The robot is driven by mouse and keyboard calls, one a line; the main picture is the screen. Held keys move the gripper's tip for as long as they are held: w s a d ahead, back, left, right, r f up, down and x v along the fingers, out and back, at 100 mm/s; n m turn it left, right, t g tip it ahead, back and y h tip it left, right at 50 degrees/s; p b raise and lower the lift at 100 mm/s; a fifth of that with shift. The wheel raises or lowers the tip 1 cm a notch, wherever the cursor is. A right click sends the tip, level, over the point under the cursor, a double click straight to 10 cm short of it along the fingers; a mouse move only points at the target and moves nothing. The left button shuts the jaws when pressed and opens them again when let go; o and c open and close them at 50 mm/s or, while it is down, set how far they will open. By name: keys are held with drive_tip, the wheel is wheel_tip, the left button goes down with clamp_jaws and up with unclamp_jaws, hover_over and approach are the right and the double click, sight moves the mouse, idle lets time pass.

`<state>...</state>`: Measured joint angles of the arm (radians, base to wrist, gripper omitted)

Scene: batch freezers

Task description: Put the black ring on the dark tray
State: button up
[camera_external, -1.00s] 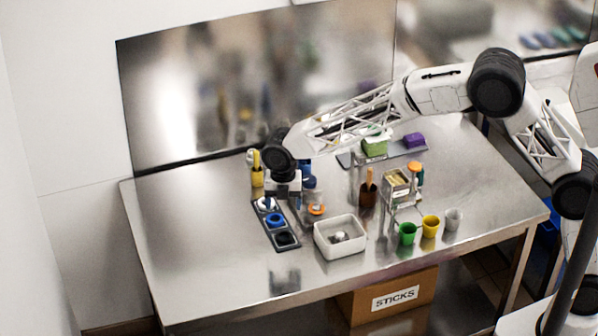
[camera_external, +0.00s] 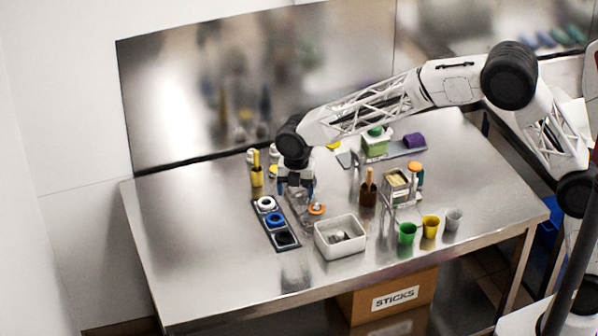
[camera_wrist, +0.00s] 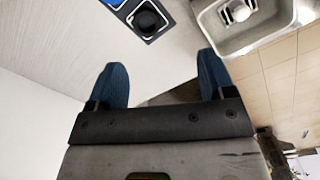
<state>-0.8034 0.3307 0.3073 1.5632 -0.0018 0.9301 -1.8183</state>
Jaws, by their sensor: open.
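The dark tray (camera_external: 263,232) is a narrow strip with a row of compartments at the left of the steel table. A white ring (camera_external: 266,203), a blue ring (camera_external: 275,220) and the black ring (camera_external: 285,238) sit in it, the black one at the near end. In the wrist view the black ring (camera_wrist: 147,20) shows at the top, in the tray's end compartment. My gripper (camera_external: 299,194) is just right of the tray, above the table. The wrist view shows its blue fingers (camera_wrist: 161,65) wide apart with nothing between them.
A white bin (camera_external: 340,250) with a metallic item inside stands right of the tray. An orange-topped item (camera_external: 316,209) is close to my gripper. Green (camera_external: 407,233) and yellow (camera_external: 430,226) cups stand further right. The table's front left is clear.

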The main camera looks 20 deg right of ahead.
drive_tip(key=s+d+r+m, duration=0.1)
drive_tip(key=d+r+m, duration=0.5)
drive_tip(key=d, duration=0.8)
drive_tip(key=d+r+m, duration=0.4)
drive_tip(key=d+r, duration=0.4)
drive_tip(key=d, duration=0.6)
drive_tip(key=s+d+r+m+t, duration=0.15)
drive_tip(key=s+d+m, duration=0.3)
drive_tip(key=d, duration=0.45)
drive_tip(key=s+d+r+m, duration=0.3)
drive_tip(key=s+d, duration=0.2)
drive_tip(key=d, duration=0.5)
drive_tip(key=s+d+f+m, duration=0.1)
drive_tip(key=s+d+m, duration=0.5)
drive_tip(key=s+d, duration=0.2)
drive_tip(key=s+d+f+m, duration=0.1)
drive_tip(key=s+d+m, duration=0.5)
drive_tip(key=s+d, duration=0.3)
drive_tip(key=shift+s+f+m+t, duration=0.35)
drive_tip(key=shift+s+t, duration=0.1)
drive_tip(key=shift+s, duration=1.8)
